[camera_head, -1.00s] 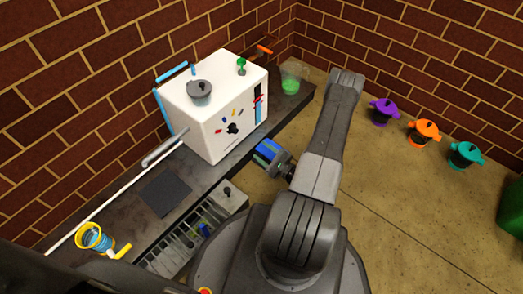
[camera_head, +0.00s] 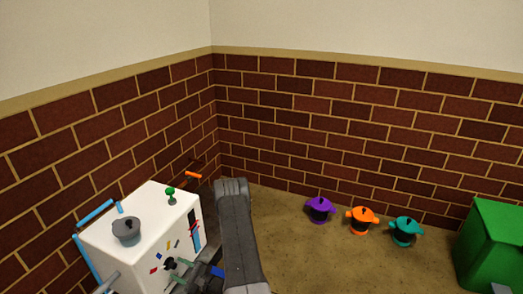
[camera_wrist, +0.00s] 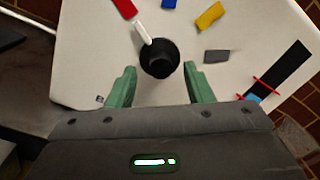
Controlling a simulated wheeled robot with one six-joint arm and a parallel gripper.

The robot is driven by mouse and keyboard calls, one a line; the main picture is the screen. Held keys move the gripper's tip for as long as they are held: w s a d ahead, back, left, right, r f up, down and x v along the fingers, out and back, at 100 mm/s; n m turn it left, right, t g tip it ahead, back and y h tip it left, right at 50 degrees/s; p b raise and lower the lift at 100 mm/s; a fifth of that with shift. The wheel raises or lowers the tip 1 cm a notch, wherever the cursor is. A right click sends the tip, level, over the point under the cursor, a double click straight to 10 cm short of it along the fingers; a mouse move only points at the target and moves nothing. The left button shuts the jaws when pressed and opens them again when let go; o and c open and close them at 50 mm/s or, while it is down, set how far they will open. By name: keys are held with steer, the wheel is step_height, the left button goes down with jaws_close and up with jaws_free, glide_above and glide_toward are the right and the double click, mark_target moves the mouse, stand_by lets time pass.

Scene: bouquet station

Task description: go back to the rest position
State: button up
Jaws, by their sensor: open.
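My gripper (camera_wrist: 160,88) shows in the wrist view with its two green fingers apart, open and empty. It faces the front of a white box-shaped machine (camera_wrist: 85,70). A black round knob (camera_wrist: 160,60) with a white pointer appears between the fingertips; I cannot tell whether they touch it. In the head view the gripper is low in the picture, in front of the white machine (camera_head: 130,220), and is partly hidden. My arm rises to the right of the machine.
Red, yellow, blue and grey marks surround the knob. A grey lidded pot (camera_head: 126,231) and a green knob (camera_head: 171,196) are on top of the machine. Purple (camera_head: 320,210), orange (camera_head: 361,220) and teal (camera_head: 405,231) pots stand along the brick wall, left of a green box (camera_head: 490,245).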

steer(key=shift+x, duration=0.85)
steer(key=p+v, duration=0.4)
steer(key=v, duration=1)
steer(key=b+x, duration=0.4)
steer(key=x, duration=0.9)
steer(key=shift+a+f, duration=0.1)
steer(key=shift+a, duration=0.2)
steer(key=shift+w+a, duration=0.2)
steer(key=shift+a, duration=0.05)
steer(key=m, duration=0.4)
steer(key=shift+m, duration=0.3)
steer(key=m+p, duration=0.2)
steer(key=m, duration=0.1)
steer(key=shift+s+r, duration=0.1)
steer(key=shift+r, duration=0.25)
steer(key=p+v, duration=0.3)
steer(key=v, duration=0.8)
steer(key=shift+s+d, duration=0.2)
steer(key=shift+d, duration=0.05)
